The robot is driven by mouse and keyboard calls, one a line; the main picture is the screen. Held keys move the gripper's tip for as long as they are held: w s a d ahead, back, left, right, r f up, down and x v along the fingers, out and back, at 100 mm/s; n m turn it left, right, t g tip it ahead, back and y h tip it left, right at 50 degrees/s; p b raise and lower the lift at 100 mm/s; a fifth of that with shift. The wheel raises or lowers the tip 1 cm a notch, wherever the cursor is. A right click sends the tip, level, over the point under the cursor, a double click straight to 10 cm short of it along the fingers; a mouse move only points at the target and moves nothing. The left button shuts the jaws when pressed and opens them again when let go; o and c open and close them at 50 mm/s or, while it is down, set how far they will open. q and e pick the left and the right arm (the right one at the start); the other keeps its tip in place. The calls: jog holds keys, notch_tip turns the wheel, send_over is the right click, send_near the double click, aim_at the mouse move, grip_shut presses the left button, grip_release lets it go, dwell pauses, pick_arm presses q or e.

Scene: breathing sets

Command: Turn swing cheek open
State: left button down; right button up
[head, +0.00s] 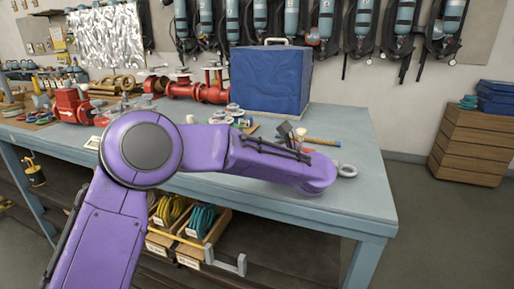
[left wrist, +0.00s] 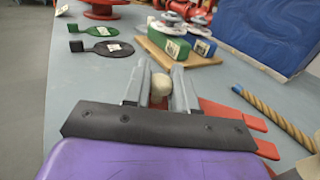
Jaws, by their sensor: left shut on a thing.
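My left gripper (left wrist: 161,72) is shut on a small pale rounded knob (left wrist: 161,84), which sits between its two grey fingers in the left wrist view. Flat red parts (left wrist: 236,115) show under and to the right of the fingers, low over the table. Which of these parts is the swing cheek I cannot tell, as the fingers and the dark gripper plate hide much of them. In the head view my purple left arm reaches across the table and hides most of the red parts; a bit of red (head: 305,150) shows behind it. My right gripper is not in view.
A rope-wrapped rod (left wrist: 272,115) lies right of the gripper. A wooden board (left wrist: 180,55) with green and blue blocks lies ahead, with black and green discs (left wrist: 106,47) to the left. A blue case (head: 270,80) stands behind. The table's right end (head: 355,195) is mostly clear.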

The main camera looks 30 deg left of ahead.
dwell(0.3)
pick_arm(q)
jog(key=c, duration=0.9)
grip_release()
jog(key=shift+c, duration=0.2)
jog(key=b+v, duration=0.1)
jog(key=v, duration=0.9)
jog(key=shift+s+d+b, duration=0.1)
jog(key=shift+d+b, duration=0.2)
